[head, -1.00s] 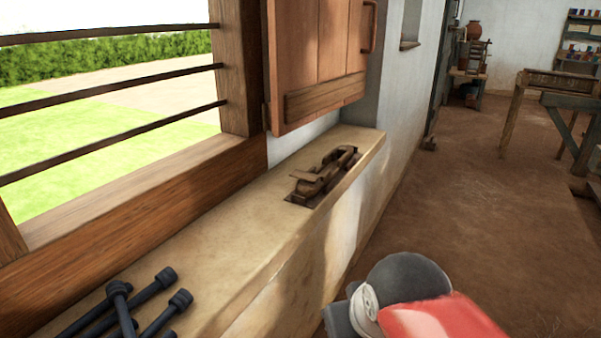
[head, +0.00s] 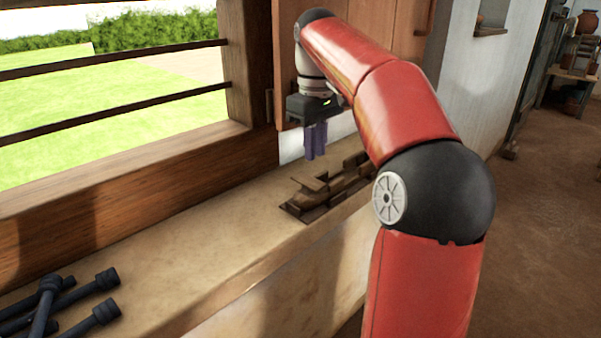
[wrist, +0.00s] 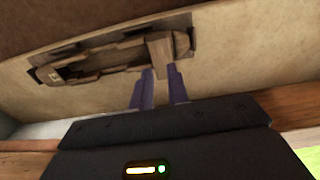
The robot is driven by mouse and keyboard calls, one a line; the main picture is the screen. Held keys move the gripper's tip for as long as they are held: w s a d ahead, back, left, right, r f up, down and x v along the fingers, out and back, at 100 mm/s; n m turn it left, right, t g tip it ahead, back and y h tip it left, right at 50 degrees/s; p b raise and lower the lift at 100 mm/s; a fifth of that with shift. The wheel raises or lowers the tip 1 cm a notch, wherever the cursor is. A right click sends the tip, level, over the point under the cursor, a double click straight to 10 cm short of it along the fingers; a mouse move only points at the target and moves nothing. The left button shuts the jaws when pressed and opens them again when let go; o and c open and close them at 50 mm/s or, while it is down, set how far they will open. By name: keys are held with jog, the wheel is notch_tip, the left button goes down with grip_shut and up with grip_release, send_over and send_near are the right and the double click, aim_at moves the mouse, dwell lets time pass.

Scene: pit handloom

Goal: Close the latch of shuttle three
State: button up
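A brown wooden shuttle (head: 340,186) lies in a low dark holder on the window sill. At its near end a flat plate (head: 309,183), which looks like the latch, stands raised at a tilt. In the wrist view the shuttle (wrist: 105,62) spans the upper left, with the raised plate (wrist: 160,48) at its right end. My gripper (head: 315,156) points down above the sill, just behind the plate, apart from it. In the wrist view its two purple fingers (wrist: 161,72) are spread with a gap and hold nothing. No shuttle number is readable.
The pale sill (head: 215,240) is clear between the shuttle and several dark rods (head: 60,305) at the lower left. The wooden window frame with bars (head: 110,200) runs behind it. A wooden shutter (head: 385,45) hangs close beside my gripper.

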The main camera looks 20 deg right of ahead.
aim_at(314, 183)
notch_tip(314, 183, down, 7)
jog(key=shift+s+f+b, duration=0.1)
jog(key=shift+f+b, duration=0.1)
jog(key=shift+b, duration=0.75)
grip_shut()
